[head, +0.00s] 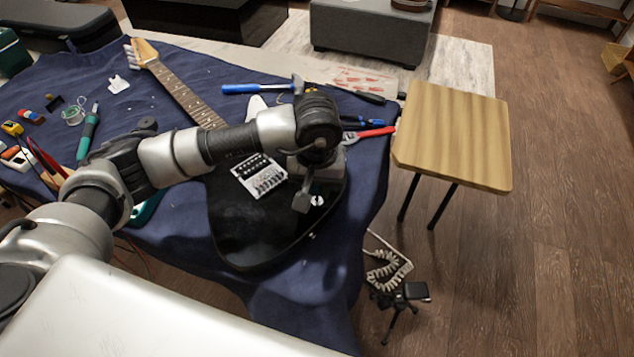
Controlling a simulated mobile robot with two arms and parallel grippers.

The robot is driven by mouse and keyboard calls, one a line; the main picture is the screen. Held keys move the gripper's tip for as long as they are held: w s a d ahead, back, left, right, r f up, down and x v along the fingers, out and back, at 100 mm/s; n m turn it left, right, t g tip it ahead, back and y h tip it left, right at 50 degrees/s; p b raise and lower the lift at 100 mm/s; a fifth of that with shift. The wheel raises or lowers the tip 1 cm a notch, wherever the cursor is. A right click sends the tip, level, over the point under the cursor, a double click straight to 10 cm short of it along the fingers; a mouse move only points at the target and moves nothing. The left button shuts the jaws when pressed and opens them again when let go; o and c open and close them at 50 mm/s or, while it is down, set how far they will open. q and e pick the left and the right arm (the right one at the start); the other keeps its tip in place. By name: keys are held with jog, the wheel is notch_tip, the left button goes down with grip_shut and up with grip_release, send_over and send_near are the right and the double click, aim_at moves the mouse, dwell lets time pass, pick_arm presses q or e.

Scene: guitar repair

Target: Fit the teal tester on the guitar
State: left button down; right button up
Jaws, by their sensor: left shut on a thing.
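The guitar lies on the blue cloth, its black body (240,245) in the middle of the head view and its neck (183,97) running to the upper left. A silver bridge plate (260,175) sits on the body. My left gripper (308,202) points down over the body, right of the bridge. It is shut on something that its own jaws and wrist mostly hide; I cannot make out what. A teal thing (147,210) lies left of the body, partly behind my left arm; I cannot tell whether it is the tester. My right gripper is out of view.
A teal-handled tool (88,133) and several small items lie on the left of the cloth (200,298). A blue-handled hammer (262,88) and red-handled pliers (372,133) lie beyond the guitar. A wooden stool (455,135) stands to the right, with open floor beyond.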

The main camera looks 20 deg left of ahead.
pick_arm(q)
jog(key=shift+b, duration=0.4)
dwell(0.5)
jog(key=shift+f+b, duration=0.75)
jog(key=shift+b, duration=0.25)
dwell(0.4)
jog(key=shift+b, duration=0.4)
dwell(0.6)
jog(key=shift+c, duration=2)
grip_release()
jog(key=shift+r, duration=0.15)
jog(key=shift+r+p, duration=1.35)
jog(key=shift+r, duration=2.05)
